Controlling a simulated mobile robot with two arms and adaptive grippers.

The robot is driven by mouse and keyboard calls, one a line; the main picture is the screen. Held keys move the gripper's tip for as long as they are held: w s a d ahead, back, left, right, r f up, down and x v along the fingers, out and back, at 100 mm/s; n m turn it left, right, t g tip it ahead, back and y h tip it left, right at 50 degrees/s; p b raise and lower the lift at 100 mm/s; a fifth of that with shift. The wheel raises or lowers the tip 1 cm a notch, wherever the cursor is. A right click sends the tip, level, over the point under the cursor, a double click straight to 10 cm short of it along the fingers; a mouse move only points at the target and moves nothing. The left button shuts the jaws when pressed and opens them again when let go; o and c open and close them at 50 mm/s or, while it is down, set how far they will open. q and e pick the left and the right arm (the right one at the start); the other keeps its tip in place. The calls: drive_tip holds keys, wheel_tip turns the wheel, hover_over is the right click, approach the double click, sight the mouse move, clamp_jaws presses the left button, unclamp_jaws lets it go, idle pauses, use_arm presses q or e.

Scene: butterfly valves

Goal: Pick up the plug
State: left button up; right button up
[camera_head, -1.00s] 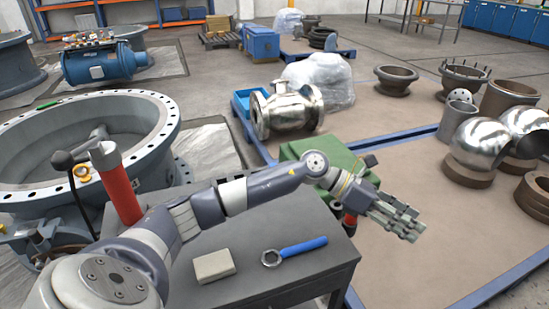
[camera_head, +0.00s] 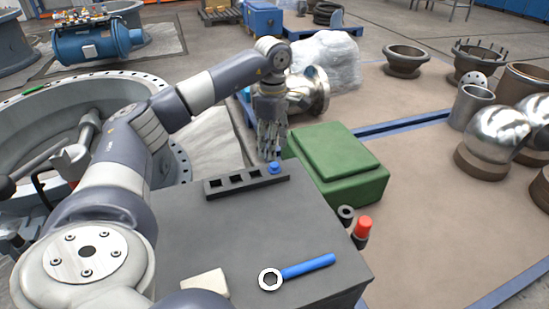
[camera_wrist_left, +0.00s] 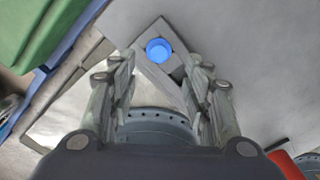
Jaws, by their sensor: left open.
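The blue plug (camera_head: 274,168) sits at the right end of a dark block with several square holes (camera_head: 222,187), on the dark table top (camera_head: 225,240). In the left wrist view the plug (camera_wrist_left: 158,51) shows as a blue disc, beyond and between the fingertips. My left gripper (camera_head: 270,153) points down just above and behind the plug. It is open with nothing between its fingers, and its tips (camera_wrist_left: 160,75) seem apart from the plug. My right gripper is not seen.
A green box (camera_head: 335,165) stands right of the block, close to the gripper. A blue-handled ring wrench (camera_head: 300,270) and a pale block (camera_head: 205,283) lie at the table's front. A red-topped cylinder (camera_head: 362,230) is at the right edge.

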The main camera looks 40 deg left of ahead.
sight(274, 164)
use_arm(q)
drive_tip(key=shift+w+d+f+b, duration=0.1)
drive_tip(key=shift+f+b, duration=0.2)
drive_tip(key=shift+f, duration=1.3)
drive_tip(key=shift+w+d+f+b, duration=0.1)
drive_tip(key=shift+f+b, duration=0.2)
drive_tip(key=shift+f, duration=1.25)
drive_tip(key=c, duration=0.9)
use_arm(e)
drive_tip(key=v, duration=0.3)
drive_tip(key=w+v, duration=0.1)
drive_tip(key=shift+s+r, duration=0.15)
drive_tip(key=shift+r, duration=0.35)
